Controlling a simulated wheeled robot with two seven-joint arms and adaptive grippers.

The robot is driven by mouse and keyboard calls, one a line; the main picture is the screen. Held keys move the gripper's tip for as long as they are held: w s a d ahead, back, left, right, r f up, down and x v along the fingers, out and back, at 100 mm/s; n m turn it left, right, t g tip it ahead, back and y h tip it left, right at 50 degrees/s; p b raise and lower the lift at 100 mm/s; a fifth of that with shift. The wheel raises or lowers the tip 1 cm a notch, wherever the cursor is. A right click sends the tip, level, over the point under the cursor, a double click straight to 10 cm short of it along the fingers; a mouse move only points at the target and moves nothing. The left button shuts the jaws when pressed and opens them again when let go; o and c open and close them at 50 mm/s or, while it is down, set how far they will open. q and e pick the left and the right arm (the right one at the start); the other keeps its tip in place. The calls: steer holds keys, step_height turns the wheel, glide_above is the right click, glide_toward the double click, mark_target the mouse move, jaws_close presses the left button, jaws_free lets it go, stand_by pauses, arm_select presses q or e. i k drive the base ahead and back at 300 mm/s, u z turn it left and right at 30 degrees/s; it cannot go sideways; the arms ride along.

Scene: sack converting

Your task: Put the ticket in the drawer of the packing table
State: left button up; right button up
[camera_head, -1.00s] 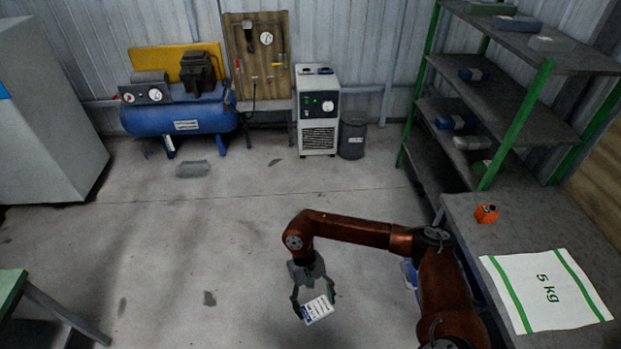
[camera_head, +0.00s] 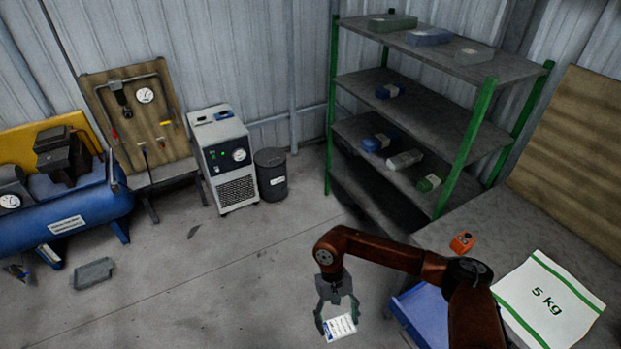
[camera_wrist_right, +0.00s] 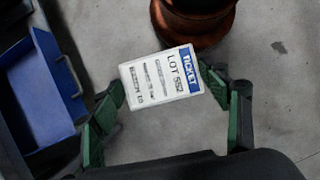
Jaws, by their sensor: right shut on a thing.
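The ticket (camera_head: 341,327) is a small white card with a blue band. In the right wrist view the ticket (camera_wrist_right: 161,81) reads "TICKET" and "LOT". My right gripper (camera_head: 337,322) is shut on it and holds it above the floor, left of the packing table (camera_head: 485,222). The gripper's green fingers (camera_wrist_right: 163,88) press the card at its two sides. A blue drawer (camera_head: 420,312) stands open at the table's left side, partly behind my arm. The drawer (camera_wrist_right: 59,93) also shows at the left of the right wrist view, apart from the ticket. My left gripper is out of view.
A white "5 kg" sack (camera_head: 545,303) and an orange device (camera_head: 462,242) lie on the table. Green-posted shelves (camera_head: 425,95) stand behind it. A grey bin (camera_head: 270,175), a white machine (camera_head: 225,160) and a blue compressor (camera_head: 65,220) line the wall.

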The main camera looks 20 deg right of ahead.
mark_target(440, 325)
steer(key=z, duration=0.85)
steer(key=i, duration=0.85)
steer(key=z, duration=0.7)
